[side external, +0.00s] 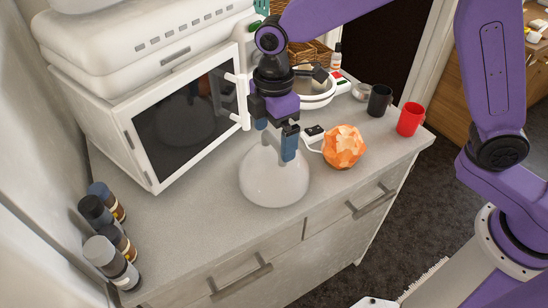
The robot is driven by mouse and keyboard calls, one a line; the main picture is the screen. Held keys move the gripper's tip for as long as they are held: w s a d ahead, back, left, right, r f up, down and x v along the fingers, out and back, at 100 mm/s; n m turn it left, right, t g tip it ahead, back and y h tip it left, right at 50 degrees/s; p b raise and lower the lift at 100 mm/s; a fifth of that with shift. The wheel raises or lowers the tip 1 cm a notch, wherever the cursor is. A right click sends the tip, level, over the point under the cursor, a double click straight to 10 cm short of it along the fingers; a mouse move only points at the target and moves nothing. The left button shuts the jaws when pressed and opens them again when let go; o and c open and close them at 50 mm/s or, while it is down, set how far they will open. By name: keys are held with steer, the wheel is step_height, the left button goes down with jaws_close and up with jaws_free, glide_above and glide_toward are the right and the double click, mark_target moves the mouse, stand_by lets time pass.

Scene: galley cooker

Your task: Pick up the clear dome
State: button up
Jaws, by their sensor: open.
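The clear dome (268,184) sits on the light countertop in front of the white microwave. It looks pale and see-through, with a handle at its top. My gripper (275,146) points down right over the dome, with its blue-tipped fingers apart on either side of the dome's top. The gripper is open. From this view I cannot tell whether the fingers touch the dome, and the gripper hides part of its top.
An orange faceted ball (344,147) stands close to the dome's right. A red mug (410,119) and a black mug (379,100) stand farther right. The microwave (142,132) is behind left. Counter between bottles and dome is clear.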

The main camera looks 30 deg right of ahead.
steer(key=shift+f, duration=0.9)
steer(key=c, duration=1.1)
steer(key=shift+r, duration=0.15)
